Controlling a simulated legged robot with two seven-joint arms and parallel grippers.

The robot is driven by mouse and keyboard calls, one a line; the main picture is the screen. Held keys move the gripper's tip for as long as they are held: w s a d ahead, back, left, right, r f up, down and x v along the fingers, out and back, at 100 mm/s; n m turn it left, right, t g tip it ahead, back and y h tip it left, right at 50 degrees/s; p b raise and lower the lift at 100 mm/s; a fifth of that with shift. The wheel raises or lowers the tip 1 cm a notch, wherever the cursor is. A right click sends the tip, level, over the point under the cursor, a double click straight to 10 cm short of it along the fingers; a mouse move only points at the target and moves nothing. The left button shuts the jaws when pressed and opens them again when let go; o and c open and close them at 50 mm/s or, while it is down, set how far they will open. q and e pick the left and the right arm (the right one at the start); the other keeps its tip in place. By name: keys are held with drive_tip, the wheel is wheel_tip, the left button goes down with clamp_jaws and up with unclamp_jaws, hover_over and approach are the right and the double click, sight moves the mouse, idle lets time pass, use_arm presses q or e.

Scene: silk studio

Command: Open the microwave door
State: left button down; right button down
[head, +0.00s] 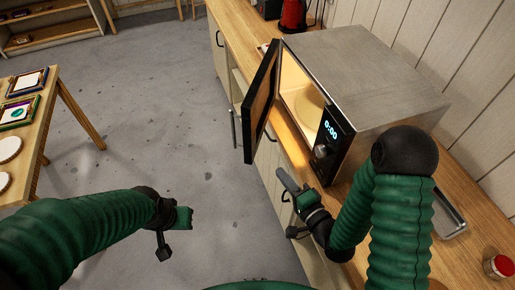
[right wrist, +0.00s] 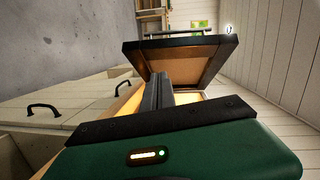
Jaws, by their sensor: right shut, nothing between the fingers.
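The microwave (head: 368,72) is a grey metal box on the wooden counter, with a lit inside and a control panel (head: 332,130) reading 0:00. Its dark-framed door (head: 262,102) stands wide open, swung out past the counter's front edge. In the right wrist view the door (right wrist: 172,58) stands ahead of the fingers. My right gripper (head: 284,178) is shut and empty, in front of the microwave, below the open door and apart from it in the head view. It also shows in the right wrist view (right wrist: 158,88). My left gripper (head: 174,228) hangs over the floor; its jaw state is unclear.
The counter (head: 233,28) runs along the panelled wall, with handled cabinets (right wrist: 58,108) below. A metal tray (head: 452,222) and a red-topped jar (head: 498,266) are at the right. A wooden table (head: 50,108) with framed items stands at the left. The floor between is clear.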

drive_tip(key=shift+m+t+y, duration=0.3)
drive_tip(key=shift+m+t, duration=0.2)
drive_tip(key=shift+m, duration=0.3)
drive_tip(key=b+x, duration=0.2)
drive_tip(key=x, duration=0.1)
drive_tip(key=r+b+x, duration=0.1)
drive_tip(key=b+x, duration=0.2)
drive_tip(key=x, duration=0.1)
drive_tip(key=b+x, duration=0.2)
drive_tip(key=x, duration=0.1)
drive_tip(key=shift+w+a+r+b, duration=0.2)
drive_tip(key=shift+a+b, duration=0.1)
drive_tip(key=shift+a, duration=0.5)
drive_tip(key=shift+a, duration=0.2)
